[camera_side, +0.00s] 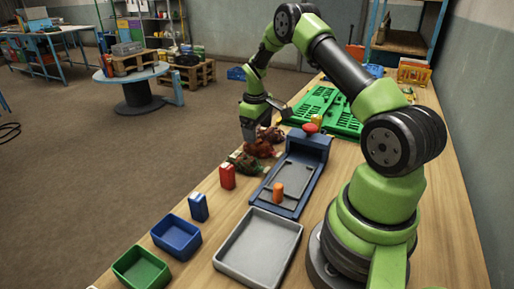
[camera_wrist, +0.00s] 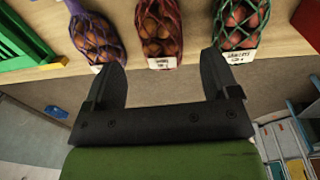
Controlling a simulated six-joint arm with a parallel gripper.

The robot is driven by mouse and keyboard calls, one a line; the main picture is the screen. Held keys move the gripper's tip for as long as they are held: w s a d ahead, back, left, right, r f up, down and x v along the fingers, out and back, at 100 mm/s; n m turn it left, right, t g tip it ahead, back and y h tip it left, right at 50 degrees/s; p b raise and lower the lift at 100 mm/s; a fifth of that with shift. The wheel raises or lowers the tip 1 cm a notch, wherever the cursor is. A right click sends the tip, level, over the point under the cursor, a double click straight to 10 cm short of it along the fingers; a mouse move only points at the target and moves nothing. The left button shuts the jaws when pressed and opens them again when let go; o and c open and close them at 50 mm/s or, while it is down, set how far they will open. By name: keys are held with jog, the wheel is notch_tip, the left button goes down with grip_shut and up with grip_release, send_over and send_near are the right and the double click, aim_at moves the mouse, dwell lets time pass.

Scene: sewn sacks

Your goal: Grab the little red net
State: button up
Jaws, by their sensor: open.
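The little red net (camera_wrist: 160,28) holds round brown items and has a white label at its near end. It lies on the table between a purple net (camera_wrist: 92,36) and a green net (camera_wrist: 240,22) in the wrist view. In the side view the red net (camera_side: 261,149) lies in the row near the table's left edge. My gripper (camera_wrist: 162,62) is open and empty. Its fingers spread wider than the red net, which shows ahead of the gap between them. In the side view my gripper (camera_side: 249,136) hangs beside the nets, at the table edge.
A red box (camera_side: 227,176) stands close to the green net. A green crate (camera_side: 330,108) lies behind. Bins and a grey tray (camera_side: 258,247) are at the front.

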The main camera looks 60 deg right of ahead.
aim_at(259, 145)
jog(key=shift+d+f, duration=0.15)
jog(key=shift+f, duration=1.4)
jog(key=shift+d+f, duration=0.15)
jog(key=shift+f, duration=1.4)
jog(key=c, duration=1)
jog(key=shift+c, duration=0.2)
